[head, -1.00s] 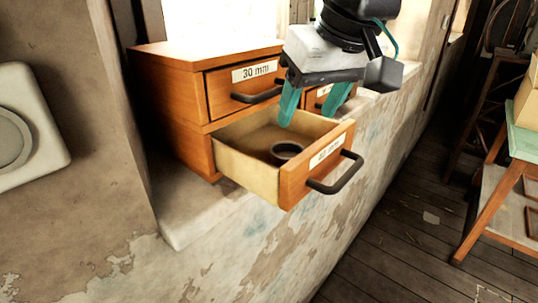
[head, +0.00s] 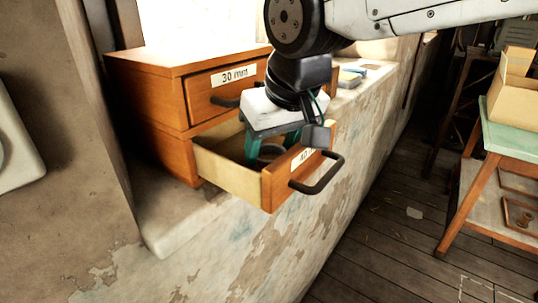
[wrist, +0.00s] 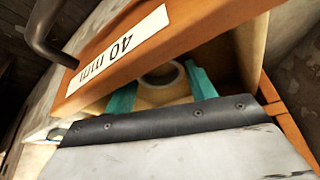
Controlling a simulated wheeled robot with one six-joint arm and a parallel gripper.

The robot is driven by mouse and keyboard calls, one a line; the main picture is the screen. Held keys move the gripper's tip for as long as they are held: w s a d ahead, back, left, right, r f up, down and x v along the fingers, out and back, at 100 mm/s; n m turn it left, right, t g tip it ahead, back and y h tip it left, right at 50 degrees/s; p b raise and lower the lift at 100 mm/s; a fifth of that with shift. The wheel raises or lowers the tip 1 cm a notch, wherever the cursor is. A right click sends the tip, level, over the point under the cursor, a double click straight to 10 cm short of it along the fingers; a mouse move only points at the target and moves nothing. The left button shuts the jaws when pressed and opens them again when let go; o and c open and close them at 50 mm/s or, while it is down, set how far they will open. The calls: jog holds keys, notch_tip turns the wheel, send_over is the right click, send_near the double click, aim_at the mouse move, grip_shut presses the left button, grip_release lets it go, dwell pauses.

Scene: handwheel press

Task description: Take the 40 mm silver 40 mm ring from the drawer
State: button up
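The 40 mm drawer (head: 226,176) is pulled open, and its front carries a label that reads "40 mm" in the wrist view (wrist: 117,53). A round ring (head: 270,150) is in the drawer, partly hidden by my gripper; it looks dark in the head view and pale grey at its rim in the wrist view (wrist: 178,80). My gripper (head: 273,148) reaches down into the drawer with its teal fingers apart, one on each side of the ring. In the wrist view a gap shows between the fingers and the ring. Contact is not visible.
The closed 30 mm drawer (head: 215,88) sits above in the wooden cabinet (head: 150,95) on the stone ledge (head: 172,222). The open drawer's black handle (head: 318,178) sticks out past the ledge.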

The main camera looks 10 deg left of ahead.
jog(key=c, duration=0.5)
